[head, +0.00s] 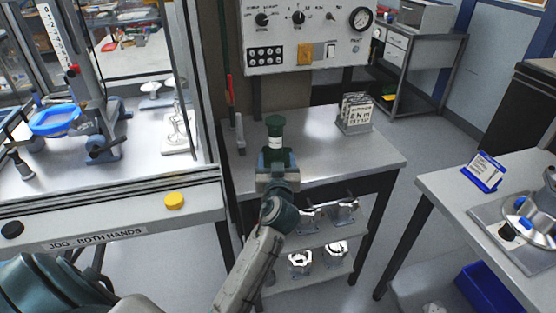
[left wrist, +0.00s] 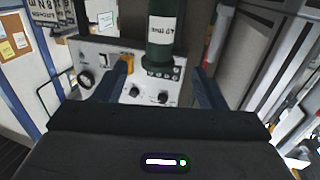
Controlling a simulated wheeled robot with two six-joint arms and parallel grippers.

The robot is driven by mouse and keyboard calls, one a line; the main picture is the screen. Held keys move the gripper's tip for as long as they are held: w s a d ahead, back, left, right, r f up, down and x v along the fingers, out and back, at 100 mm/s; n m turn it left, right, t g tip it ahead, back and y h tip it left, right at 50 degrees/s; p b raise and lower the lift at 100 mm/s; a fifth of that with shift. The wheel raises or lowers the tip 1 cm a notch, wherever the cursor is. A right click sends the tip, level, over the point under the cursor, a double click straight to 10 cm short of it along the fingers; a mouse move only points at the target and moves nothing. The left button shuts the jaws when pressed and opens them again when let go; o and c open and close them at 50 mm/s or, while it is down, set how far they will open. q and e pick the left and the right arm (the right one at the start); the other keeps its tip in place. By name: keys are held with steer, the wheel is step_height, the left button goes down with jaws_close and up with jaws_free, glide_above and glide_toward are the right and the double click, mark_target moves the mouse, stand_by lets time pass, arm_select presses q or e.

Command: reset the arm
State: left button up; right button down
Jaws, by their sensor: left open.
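My left gripper (head: 276,157) is over the steel bench, with its jaws open. A dark green bottle-like object (head: 275,130) with a white label rises just beyond the fingers. In the left wrist view the gripper's blue fingers (left wrist: 162,72) stand apart, with the green object (left wrist: 161,35) between them in the picture. A gap shows on both sides of it. Its lower part is hidden by the gripper in the head view. My right gripper is not in view.
The steel bench (head: 335,160) has a rack of number plates (head: 355,112) at the back right. A control panel (head: 305,35) hangs above it, and machined housings (head: 300,262) stand on its shelves. An enclosed press (head: 92,105) is left. A second table (head: 440,190) is right.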

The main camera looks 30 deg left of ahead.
arm_select(q)
steer(key=s+d+f+m+g+h, duration=0.15)
steer(key=s+f+g+h, duration=0.35)
steer(key=s+f, duration=0.95)
steer(key=s+d+f+m+g+h, duration=0.2)
steer(key=s+d+m+g, duration=0.1)
steer(key=s, duration=0.7)
steer(key=s+d+f+m+g+h, duration=0.2)
steer(key=s+d+f+m+g, duration=0.15)
steer(key=s, duration=0.75)
step_height(320, 180, down, 29)
steer(key=a+g, duration=0.1)
steer(key=a, duration=0.2)
steer(key=s+a+f+n+g, duration=0.1)
steer(key=s+f, duration=1.6)
steer(key=f, duration=0.1)
steer(key=shift+f, duration=0.3)
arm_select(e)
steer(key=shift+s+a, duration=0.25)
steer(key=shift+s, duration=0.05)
